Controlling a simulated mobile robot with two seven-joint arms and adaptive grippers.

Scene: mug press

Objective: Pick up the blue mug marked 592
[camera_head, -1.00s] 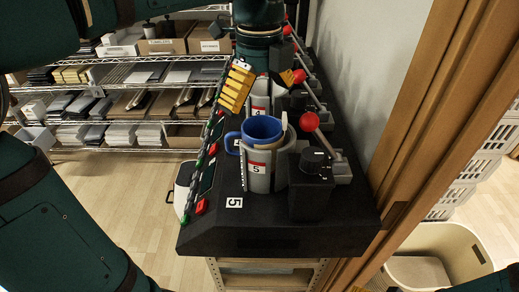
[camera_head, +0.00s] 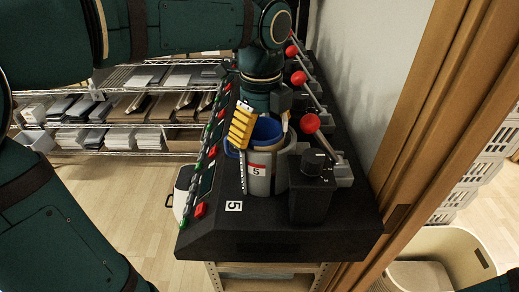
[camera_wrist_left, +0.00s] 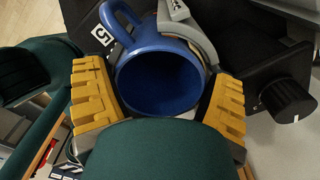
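The blue mug (camera_head: 266,130) stands upright in the grey holder (camera_head: 259,181) labelled 5 at the near end of the black press bench. In the left wrist view the mug (camera_wrist_left: 160,80) is empty, with its handle at the upper left; no 592 mark shows. My left gripper (camera_head: 263,126) is over the mug from behind. Its yellow fingers stand on either side of the rim; it also shows in the left wrist view (camera_wrist_left: 160,102). The fingers look open; a dark green part hides the near side of the mug. My right gripper is not in view.
A black box with a knob (camera_head: 313,190) stands close right of the holder. Levers with red balls (camera_head: 309,123) line the right side. Red and green buttons (camera_head: 199,210) run along the left edge. A wooden frame (camera_head: 418,150) rises at right.

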